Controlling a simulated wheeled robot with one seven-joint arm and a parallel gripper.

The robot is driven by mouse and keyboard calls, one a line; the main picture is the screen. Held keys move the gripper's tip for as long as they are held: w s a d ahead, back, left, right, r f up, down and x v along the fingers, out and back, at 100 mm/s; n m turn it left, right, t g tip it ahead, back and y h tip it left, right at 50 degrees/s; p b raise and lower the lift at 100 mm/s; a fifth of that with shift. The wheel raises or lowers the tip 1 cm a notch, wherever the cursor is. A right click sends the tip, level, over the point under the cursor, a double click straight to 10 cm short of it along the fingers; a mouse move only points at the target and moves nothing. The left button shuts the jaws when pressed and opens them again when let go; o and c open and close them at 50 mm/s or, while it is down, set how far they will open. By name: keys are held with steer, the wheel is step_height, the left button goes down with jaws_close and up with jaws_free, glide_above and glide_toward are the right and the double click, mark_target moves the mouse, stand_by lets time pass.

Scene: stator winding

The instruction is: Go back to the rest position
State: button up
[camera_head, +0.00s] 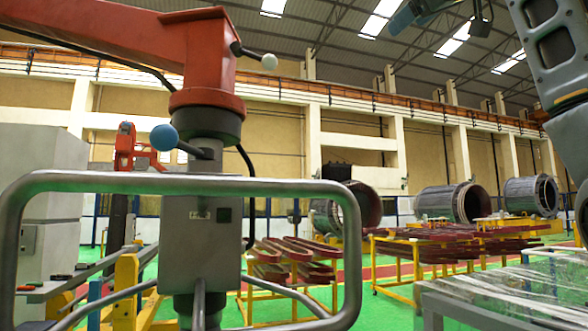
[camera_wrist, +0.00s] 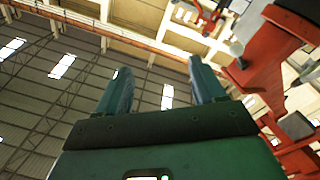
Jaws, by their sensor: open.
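My gripper (camera_wrist: 162,78) shows in the wrist view with its two fingers apart and nothing between them. It points up toward the roof. In the head view part of my arm (camera_head: 552,50) shows at the upper right, and dark parts at the top edge are too cut off to tell if they are the gripper. A large red machine arm (camera_head: 120,35) with a grey head (camera_head: 200,240) and ball knobs stands close in front at the left. The red machine also shows at the right of the wrist view (camera_wrist: 270,65), beside the gripper and apart from it.
A grey tubular handle frame (camera_head: 190,184) spans the near foreground. Yellow racks (camera_head: 400,272) hold reddish coils (camera_head: 295,250). Several large stator rings (camera_head: 448,203) stand behind. A grey table with a clear covering (camera_head: 520,295) is at the lower right. Green floor shows between them.

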steer(key=w+f+m+h, duration=0.15)
steer(key=w+f, duration=0.45)
steer(key=f, duration=1)
steer(key=w+f+m, duration=0.2)
steer(key=w+f, duration=0.3)
steer(key=f, duration=1.1)
steer(key=s+f+m+g+h, duration=0.15)
steer(key=s+f, duration=0.35)
steer(key=f, duration=1.2)
steer(key=s+f+m+t, duration=0.15)
steer(key=s+f, duration=0.25)
steer(key=f, duration=1.2)
steer(key=s+a+f+m+g+h, duration=0.1)
steer(key=s+f, duration=0.8)
steer(key=s, duration=0.3)
steer(key=s+a+f+m+g+h, duration=0.1)
steer(key=s+f+m, duration=0.1)
steer(key=s+f, duration=0.9)
steer(key=s+r, duration=0.3)
steer(key=s, duration=1.2)
steer(key=s+r+g, duration=0.1)
steer(key=s+r, duration=0.1)
steer(key=s, duration=1.3)
steer(key=shift+s+r+n+g, duration=0.25)
steer(key=shift+r+n+g, duration=0.05)
steer(key=shift+r+n, duration=0.1)
